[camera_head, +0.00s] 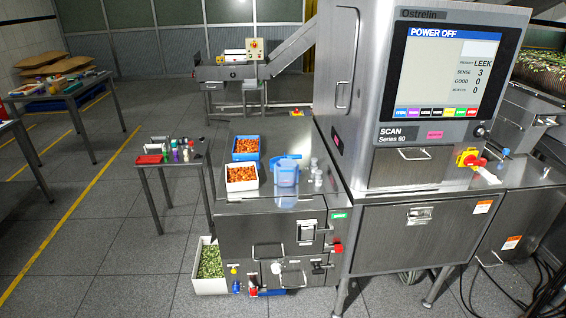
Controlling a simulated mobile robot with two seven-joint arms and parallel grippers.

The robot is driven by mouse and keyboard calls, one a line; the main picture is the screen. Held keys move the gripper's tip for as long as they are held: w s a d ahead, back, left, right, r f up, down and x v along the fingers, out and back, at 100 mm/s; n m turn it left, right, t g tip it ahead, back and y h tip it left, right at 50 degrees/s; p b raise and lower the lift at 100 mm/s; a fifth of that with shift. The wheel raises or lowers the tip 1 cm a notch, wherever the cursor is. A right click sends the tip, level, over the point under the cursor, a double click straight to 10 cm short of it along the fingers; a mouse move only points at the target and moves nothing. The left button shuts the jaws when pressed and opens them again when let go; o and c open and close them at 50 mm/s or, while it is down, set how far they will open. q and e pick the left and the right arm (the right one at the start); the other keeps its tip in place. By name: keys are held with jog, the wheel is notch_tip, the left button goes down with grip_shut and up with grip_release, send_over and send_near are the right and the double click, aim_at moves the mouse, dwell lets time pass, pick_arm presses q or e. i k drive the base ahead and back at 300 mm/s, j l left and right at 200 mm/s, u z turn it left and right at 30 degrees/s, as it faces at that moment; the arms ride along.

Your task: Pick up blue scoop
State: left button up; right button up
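A light blue scoop-like vessel (286,175) stands on the steel cabinet top (257,207), right of two trays of orange pieces. Its exact shape and handle are too small to make out clearly. It rests free, with no gripper near it. Neither of my grippers shows in the head view.
A blue tray (234,155) and a white tray (228,187) stand left of the vessel. Small grey weights (317,178) stand right of it. The X-ray machine (410,95) rises to the right. A white bin (207,287) stands on the floor. A small table (150,167) is left.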

aim_at(272, 162)
jog(key=i+j, duration=0.35)
jog(key=j, duration=0.15)
jog(key=i+j+z, duration=0.1)
jog(key=i+j, duration=0.3)
